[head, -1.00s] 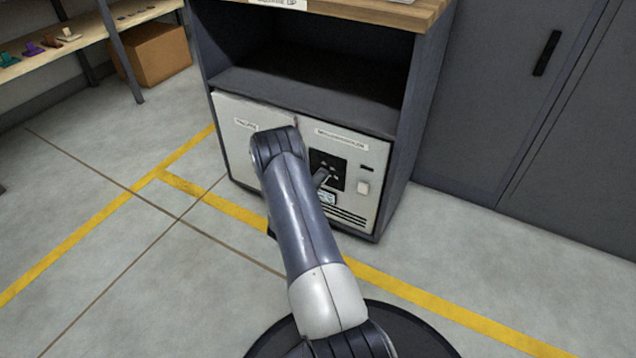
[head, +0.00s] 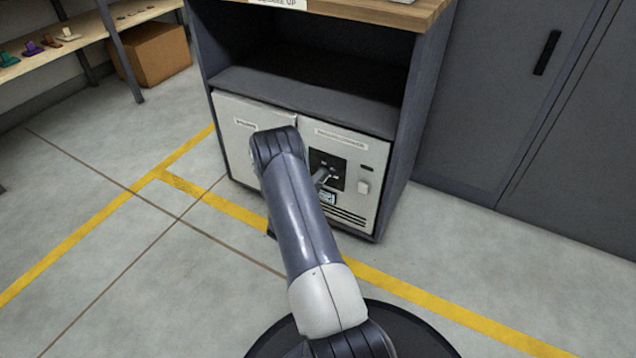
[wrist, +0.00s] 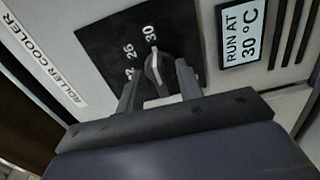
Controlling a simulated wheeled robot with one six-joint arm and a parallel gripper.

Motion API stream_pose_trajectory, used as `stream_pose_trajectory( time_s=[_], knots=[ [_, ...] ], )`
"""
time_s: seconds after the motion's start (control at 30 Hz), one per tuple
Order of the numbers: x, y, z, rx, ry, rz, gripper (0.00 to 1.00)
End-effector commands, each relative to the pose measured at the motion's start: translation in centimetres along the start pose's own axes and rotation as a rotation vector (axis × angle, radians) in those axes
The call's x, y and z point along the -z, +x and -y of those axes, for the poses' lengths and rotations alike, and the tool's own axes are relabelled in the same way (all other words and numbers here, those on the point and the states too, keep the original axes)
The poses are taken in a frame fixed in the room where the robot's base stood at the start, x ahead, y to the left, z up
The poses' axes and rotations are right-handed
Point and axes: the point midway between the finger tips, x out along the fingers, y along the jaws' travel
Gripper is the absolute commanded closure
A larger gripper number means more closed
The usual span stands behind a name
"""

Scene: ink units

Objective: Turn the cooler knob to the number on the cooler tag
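The cooler knob (wrist: 154,70) is a dark knob with a light pointer on a black dial plate (wrist: 103,40) in the wrist view. Its pointer aims at or close to the printed 30; 26 and a partly hidden 22 are to the left. The cooler tag (wrist: 241,33) reads "RUN AT 30 °C"; it also shows small in the head view (head: 327,198). My gripper (wrist: 158,72) has one finger on each side of the knob. The fingers stand apart, with a gap visible beside the pointer. In the head view my gripper (head: 321,178) is at the dial, partly hidden by my arm.
A label (wrist: 45,55) reads "ROLLER COOLER". In the head view the panel has a small light switch (head: 364,187) and vent slots (head: 350,216). An empty shelf bay (head: 315,70) is above. Grey cabinets (head: 540,110) stand right; a cardboard box (head: 155,55) stands at the back left.

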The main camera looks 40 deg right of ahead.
Motion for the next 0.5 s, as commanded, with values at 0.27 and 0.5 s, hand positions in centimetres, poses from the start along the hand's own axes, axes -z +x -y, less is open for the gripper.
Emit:
stream_pose_trajectory(
  time_s=[0.27,0.5],
  knots=[
    [0.1,-4.2,-0.2,0.003,-0.005,-0.005,0.65],
    [0.1,-8.8,-0.2,0.002,-0.004,-0.005,0.65]
  ],
)
